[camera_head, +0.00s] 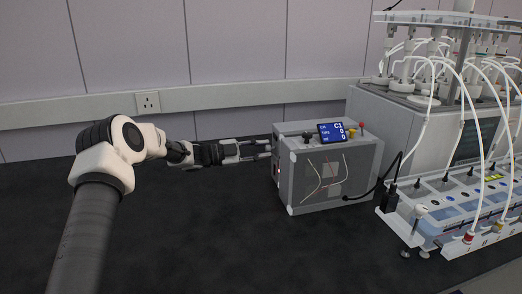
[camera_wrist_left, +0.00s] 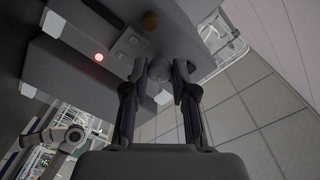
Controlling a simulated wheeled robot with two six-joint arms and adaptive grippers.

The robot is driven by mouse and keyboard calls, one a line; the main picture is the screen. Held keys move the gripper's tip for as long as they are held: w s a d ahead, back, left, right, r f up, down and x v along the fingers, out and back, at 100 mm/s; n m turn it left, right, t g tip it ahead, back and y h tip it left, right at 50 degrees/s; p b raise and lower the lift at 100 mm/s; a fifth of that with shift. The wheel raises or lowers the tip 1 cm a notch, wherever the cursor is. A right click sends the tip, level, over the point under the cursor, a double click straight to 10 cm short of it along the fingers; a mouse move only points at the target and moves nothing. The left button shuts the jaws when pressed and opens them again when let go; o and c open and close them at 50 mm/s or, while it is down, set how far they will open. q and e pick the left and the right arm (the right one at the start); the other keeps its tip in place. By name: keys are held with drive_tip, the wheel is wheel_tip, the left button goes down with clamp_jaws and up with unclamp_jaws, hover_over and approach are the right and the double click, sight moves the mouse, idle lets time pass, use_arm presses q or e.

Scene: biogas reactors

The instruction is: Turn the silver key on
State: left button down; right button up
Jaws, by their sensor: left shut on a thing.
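The silver key (camera_wrist_left: 159,70) shows in the left wrist view as a small rounded grey piece on the side of the grey box, between my fingertips. My left gripper (camera_head: 268,150) reaches the left side of the box (camera_head: 358,168) in the head view, its fingers level and pointing right. In the left wrist view my left gripper (camera_wrist_left: 160,72) has its two fingertips on either side of the key, shut on it. The key's exact turn angle is hard to make out. In the head view the key is hidden by the fingers. My right gripper is not in view.
A small blue display (camera_head: 338,131) and red and yellow knobs sit on top of the box. A glowing red light (camera_wrist_left: 99,57) is on its side panel. A large reactor rack (camera_head: 375,110) with white tubes stands close at right. The dark table is clear at front.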

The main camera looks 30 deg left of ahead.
use_arm(q)
drive_tip(key=m+b, duration=0.2)
drive_tip(key=m, duration=0.5)
drive_tip(key=shift+m+b, duration=0.35)
drive_tip(key=shift+m, duration=0.05)
idle(0.3)
drive_tip(key=c, duration=0.9)
unclamp_jaws()
drive_tip(key=v, duration=1.2)
